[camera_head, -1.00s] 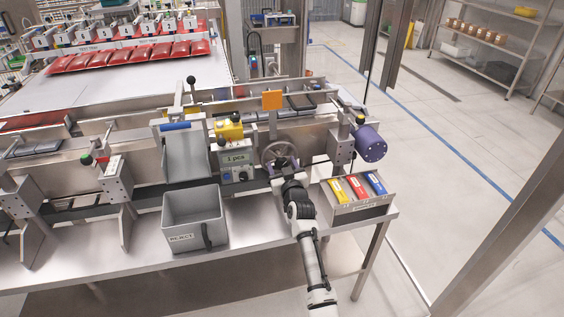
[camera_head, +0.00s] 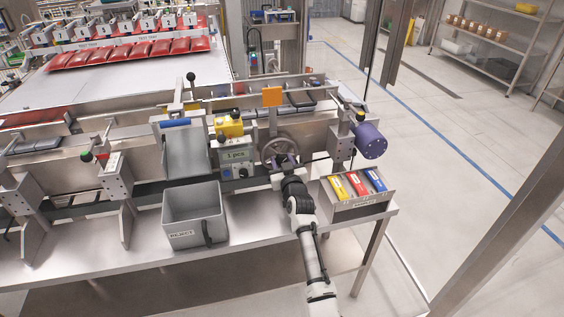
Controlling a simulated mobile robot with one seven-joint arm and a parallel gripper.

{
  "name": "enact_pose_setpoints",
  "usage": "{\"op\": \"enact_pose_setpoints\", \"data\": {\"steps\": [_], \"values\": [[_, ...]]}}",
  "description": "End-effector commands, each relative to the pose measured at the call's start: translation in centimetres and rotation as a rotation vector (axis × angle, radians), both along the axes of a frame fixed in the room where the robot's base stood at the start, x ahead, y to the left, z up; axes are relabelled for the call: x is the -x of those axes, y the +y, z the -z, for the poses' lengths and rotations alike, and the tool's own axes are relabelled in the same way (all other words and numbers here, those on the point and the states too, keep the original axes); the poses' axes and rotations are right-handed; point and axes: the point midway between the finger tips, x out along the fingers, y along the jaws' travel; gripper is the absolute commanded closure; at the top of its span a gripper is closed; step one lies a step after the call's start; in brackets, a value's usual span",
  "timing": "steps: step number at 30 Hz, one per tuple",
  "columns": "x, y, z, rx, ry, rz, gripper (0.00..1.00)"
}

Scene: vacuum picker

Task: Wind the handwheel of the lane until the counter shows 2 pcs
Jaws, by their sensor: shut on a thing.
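The handwheel (camera_head: 279,149) is a grey spoked wheel on the front of the lane, right of the counter. The counter (camera_head: 237,155) has a pale green display that reads 1 pcs. My gripper (camera_head: 284,160) is at the lower right part of the handwheel and shut on it; my own wrist hides the fingertips and the exact place of the hold. The lane (camera_head: 90,181) runs left to right along the steel bench, with dark packs on its belt behind the wheel.
A grey REJECT bin (camera_head: 194,217) stands on the bench left of my arm. A tray with yellow, red and blue items (camera_head: 357,184) stands to the right. A purple motor (camera_head: 371,141) juts out above it. The floor at right is clear.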

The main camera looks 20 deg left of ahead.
Motion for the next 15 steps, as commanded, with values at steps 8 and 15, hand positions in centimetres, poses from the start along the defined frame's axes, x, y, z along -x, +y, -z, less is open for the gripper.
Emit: {"op": "enact_pose_setpoints", "data": {"steps": [8,15], "values": [[0.03,0.07,0.29,-0.117,0.079,-0.001,0.83],[-0.03,0.01,0.26,-0.284,0.193,-0.001,0.83]]}}
